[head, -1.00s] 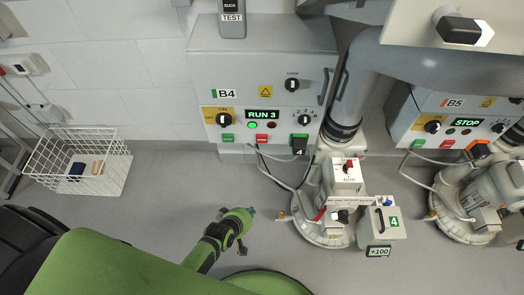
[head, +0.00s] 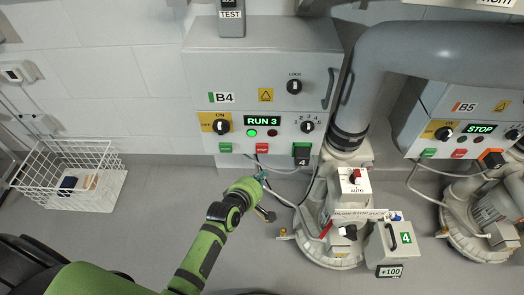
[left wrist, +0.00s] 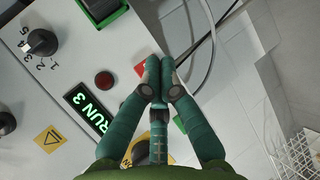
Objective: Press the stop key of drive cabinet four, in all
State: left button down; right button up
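Drive cabinet B4 (head: 262,75) is a grey box on the wall, with a lit display (head: 262,120) reading RUN 3. Its red stop key (head: 262,148) is on the lower front edge, right of a green key (head: 225,148). My left gripper (head: 262,181) is below the red key in the head view. In the left wrist view its fingers (left wrist: 156,82) are together and empty. They partly cover the red key (left wrist: 140,70) there; I cannot tell whether they touch it. My right gripper is not in view.
A green lamp (head: 252,133) is lit on B4. The blower (head: 330,235) and pipe stand right. Cabinet B5 (head: 468,115) shows STOP. A wire basket (head: 118,180) stands left.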

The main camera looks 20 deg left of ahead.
pick_arm(q)
jog(key=b, duration=0.3)
send_near(267, 152)
notch_tip(267, 152, down, 3)
jog(key=w+d, duration=0.1)
jog(key=w, duration=0.2)
jog(key=shift+w+r, duration=0.1)
jog(key=shift+w, duration=0.6)
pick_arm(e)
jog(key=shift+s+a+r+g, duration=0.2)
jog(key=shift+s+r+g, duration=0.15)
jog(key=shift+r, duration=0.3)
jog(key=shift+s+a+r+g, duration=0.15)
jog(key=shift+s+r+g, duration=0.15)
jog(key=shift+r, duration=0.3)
pick_arm(q)
jog(key=shift+w, duration=0.1)
jog(key=shift+w, duration=0.3)
